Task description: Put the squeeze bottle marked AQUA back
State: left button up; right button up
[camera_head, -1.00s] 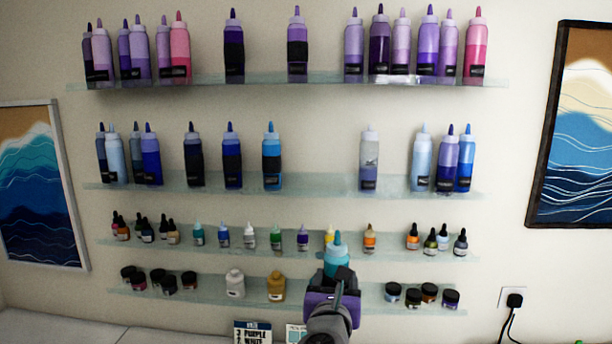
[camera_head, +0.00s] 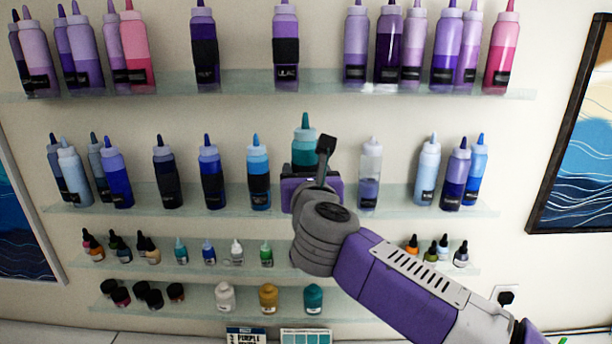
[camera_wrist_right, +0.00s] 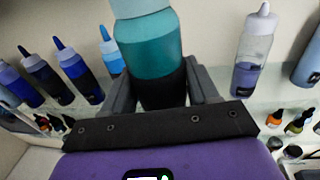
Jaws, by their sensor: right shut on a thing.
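A teal squeeze bottle (camera_head: 305,143) with a pale teal collar and dark teal tip is upright in my right gripper (camera_head: 306,172). In the right wrist view the bottle (camera_wrist_right: 152,55) stands between the two dark fingers (camera_wrist_right: 165,92), which are shut on its dark lower band. The gripper is at the second shelf (camera_head: 400,207), in the space between a blue bottle (camera_head: 258,165) and a half-clear bottle (camera_head: 370,165). Its label and base are hidden, so I cannot tell if it touches the shelf. My left gripper is out of view.
The half-clear bottle also shows close on the right in the right wrist view (camera_wrist_right: 250,60). Purple and pink bottles line the top shelf (camera_head: 240,84) above. Small dropper bottles (camera_head: 237,252) and jars (camera_head: 268,297) stand on the shelves below, partly behind my arm.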

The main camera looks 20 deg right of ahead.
jog(key=w+d+p, duration=0.3)
jog(key=w+p, duration=0.1)
jog(key=w, duration=0.8)
jog(key=f+b, duration=0.1)
jog(key=f, duration=0.1)
jog(key=f+b, duration=0.1)
jog(key=f, duration=0.1)
jog(key=f+b, duration=0.1)
jog(key=f, duration=0.1)
jog(key=shift+s+d+f, duration=0.1)
jog(key=shift+s+f, duration=0.25)
jog(key=shift+w+d+f, duration=0.1)
jog(key=shift+w+f, duration=0.05)
jog(key=shift+w, duration=0.15)
jog(key=shift+s, duration=0.1)
jog(key=shift+f, duration=0.2)
jog(key=o, duration=1)
jog(key=shift+o, duration=0.2)
